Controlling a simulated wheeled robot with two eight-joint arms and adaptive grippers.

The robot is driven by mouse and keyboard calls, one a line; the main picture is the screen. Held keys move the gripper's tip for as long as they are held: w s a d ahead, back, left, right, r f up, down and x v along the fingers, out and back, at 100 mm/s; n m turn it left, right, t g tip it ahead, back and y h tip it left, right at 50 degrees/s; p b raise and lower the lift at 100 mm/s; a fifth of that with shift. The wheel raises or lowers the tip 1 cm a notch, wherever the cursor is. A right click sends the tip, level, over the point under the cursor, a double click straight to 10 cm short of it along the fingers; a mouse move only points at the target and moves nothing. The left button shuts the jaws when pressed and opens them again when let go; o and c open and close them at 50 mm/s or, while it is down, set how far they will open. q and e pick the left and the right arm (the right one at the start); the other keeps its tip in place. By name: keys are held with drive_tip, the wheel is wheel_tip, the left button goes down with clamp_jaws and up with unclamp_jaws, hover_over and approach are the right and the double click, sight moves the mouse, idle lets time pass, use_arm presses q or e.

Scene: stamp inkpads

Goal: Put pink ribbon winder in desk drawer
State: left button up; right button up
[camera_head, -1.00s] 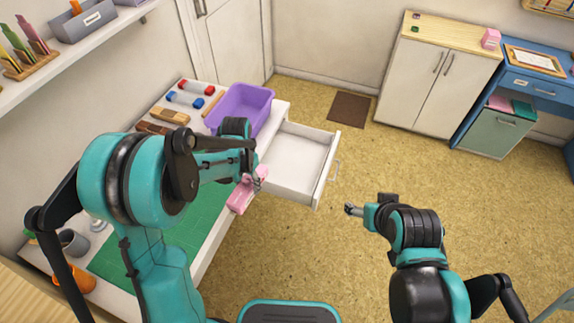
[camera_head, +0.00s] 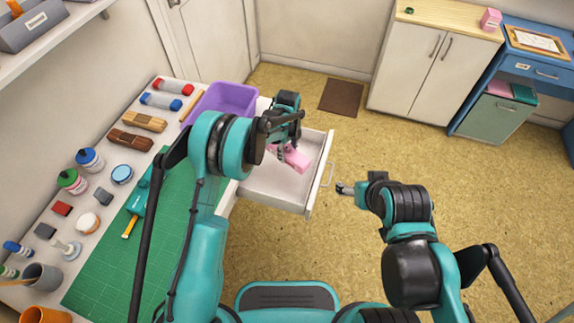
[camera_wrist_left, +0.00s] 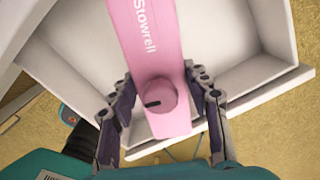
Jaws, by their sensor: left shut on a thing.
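The pink ribbon winder (camera_head: 294,158) is held by my left gripper (camera_head: 281,152) over the open white desk drawer (camera_head: 273,189). In the left wrist view the winder (camera_wrist_left: 149,40) shows the word "Stowrell" and a round pink knob, with the fingers of my left gripper (camera_wrist_left: 163,108) on both sides of it. The drawer (camera_wrist_left: 245,45) lies beneath it there and its inside looks empty. I cannot tell whether the winder touches the drawer floor. My right gripper (camera_head: 345,188) is out over the floor, right of the drawer; its jaws are too small to read.
A purple bin (camera_head: 228,99) stands on the desk just behind the drawer. A green cutting mat (camera_head: 160,230), paint jars, brushes and ink pads crowd the desk at left.

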sight(287, 147)
use_arm(q)
wheel_tip(287, 147, down, 8)
drive_tip(key=b, duration=0.2)
drive_tip(key=shift+b, duration=0.35)
drive_tip(key=shift+f, duration=0.25)
drive_tip(key=o, duration=1.2)
drive_tip(key=shift+r, duration=0.1)
drive_tip(key=shift+r, duration=0.1)
drive_tip(key=shift+r, duration=0.3)
wheel_tip(287, 147, up, 12)
drive_tip(key=p, duration=0.4)
drive_tip(key=shift+a+f, duration=0.1)
drive_tip(key=shift+f, duration=0.05)
